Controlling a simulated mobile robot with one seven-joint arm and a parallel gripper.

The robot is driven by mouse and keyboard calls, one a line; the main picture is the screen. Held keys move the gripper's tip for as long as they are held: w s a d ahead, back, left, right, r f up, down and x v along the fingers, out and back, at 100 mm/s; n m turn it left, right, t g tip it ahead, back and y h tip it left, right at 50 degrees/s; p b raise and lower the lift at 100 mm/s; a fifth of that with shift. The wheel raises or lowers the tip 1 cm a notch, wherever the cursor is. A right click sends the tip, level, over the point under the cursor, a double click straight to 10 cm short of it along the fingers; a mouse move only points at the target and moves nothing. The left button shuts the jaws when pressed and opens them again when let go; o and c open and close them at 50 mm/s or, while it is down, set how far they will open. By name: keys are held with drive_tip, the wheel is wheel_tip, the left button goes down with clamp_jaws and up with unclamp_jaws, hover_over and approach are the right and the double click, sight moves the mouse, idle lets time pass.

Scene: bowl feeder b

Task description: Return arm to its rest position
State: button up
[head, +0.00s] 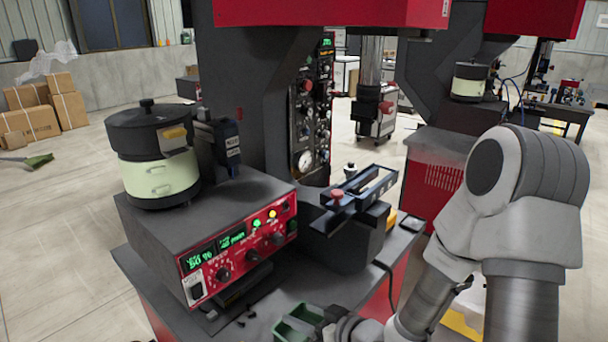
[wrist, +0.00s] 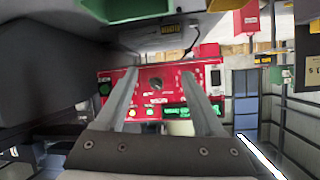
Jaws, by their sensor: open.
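My arm (head: 510,190) reaches in from the right in the head view and bends down to the bottom edge. My gripper's end (head: 340,325) is only partly visible there, beside a green bin (head: 292,328). In the wrist view, my gripper (wrist: 158,72) shows two grey fingers spread apart with nothing held between them. Beyond the fingers is the red control panel (wrist: 158,88) of the bowl feeder, seen upside down. A green piece, likely the bin (wrist: 135,10), shows at the top of the wrist view.
The bowl feeder's bowl (head: 158,172) stands on its control box (head: 240,250) at the left. A dark track fixture (head: 362,190) is behind my gripper. A red press head (head: 330,12) overhangs the bench. Small dark parts lie near the bin. Open floor (head: 60,240) is at the left.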

drive_tip(key=s+d+r+m+h, duration=0.1)
drive_tip(key=d+r+m+h, duration=0.1)
drive_tip(key=d+r+h, duration=0.9)
drive_tip(key=s+d+r+m+g+y, duration=0.1)
drive_tip(key=s+r+m, duration=0.1)
drive_tip(key=s+r, duration=0.3)
drive_tip(key=s+d+r+m+g, duration=0.2)
drive_tip(key=s+r, duration=0.4)
drive_tip(key=s, duration=0.7)
drive_tip(key=shift+m+g+y, duration=0.3)
drive_tip(key=shift+y, duration=0.1)
idle(4.2)
